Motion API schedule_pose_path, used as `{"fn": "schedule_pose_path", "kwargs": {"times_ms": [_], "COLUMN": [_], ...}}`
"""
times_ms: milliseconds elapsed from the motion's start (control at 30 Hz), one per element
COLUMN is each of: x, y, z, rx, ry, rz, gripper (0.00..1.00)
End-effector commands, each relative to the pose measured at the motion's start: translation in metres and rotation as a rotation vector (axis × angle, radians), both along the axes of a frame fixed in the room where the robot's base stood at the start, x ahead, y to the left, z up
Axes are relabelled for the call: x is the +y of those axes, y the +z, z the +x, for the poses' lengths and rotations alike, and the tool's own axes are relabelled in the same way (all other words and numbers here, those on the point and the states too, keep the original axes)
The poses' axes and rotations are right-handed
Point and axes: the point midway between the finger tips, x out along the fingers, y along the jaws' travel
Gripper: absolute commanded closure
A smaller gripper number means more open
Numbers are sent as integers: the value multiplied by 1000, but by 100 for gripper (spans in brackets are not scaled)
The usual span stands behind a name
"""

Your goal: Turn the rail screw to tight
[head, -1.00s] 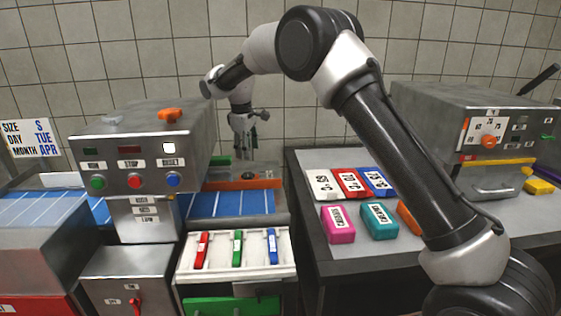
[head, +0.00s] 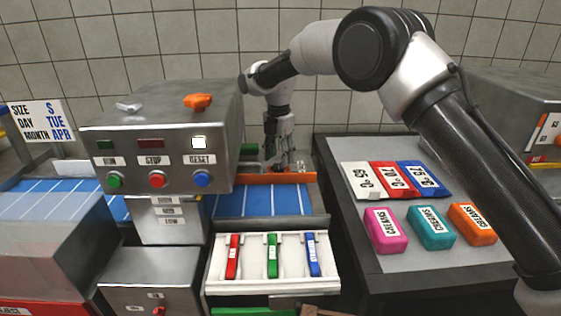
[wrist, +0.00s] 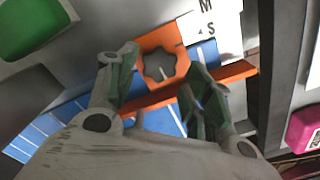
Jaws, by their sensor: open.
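The rail screw (wrist: 166,66) is a dark grey lobed knob with a pale pointer line, on an orange plate, in the wrist view. The orange rail (wrist: 190,88) runs beside it across the blue belt; it also shows in the head view (head: 264,178). A white label (wrist: 207,28) with M and S letters lies next to the knob. My gripper (wrist: 162,78) is open, its two green-grey fingers on either side of the knob in the picture. Whether they touch it I cannot tell. In the head view my gripper (head: 281,163) points down at the rail, largely hiding the knob.
A steel control box (head: 160,140) with coloured buttons stands left of the rail. A white tray (head: 216,280) with red, green and blue strips is in front. A dark table (head: 390,262) with cards and coloured blocks lies right. A green part (wrist: 30,25) is near the gripper.

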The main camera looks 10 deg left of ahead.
Motion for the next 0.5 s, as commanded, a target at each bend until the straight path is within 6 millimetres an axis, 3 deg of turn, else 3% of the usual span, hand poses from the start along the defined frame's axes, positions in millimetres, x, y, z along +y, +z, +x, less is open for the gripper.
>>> {"fn": "schedule_pose_path", "kwargs": {"times_ms": [200,500], "x": [0,0], "y": [-22,-25], "z": [0,0], "rx": [0,-1], "ry": [-1,-2], "rz": [0,0], "gripper": [49,51]}}
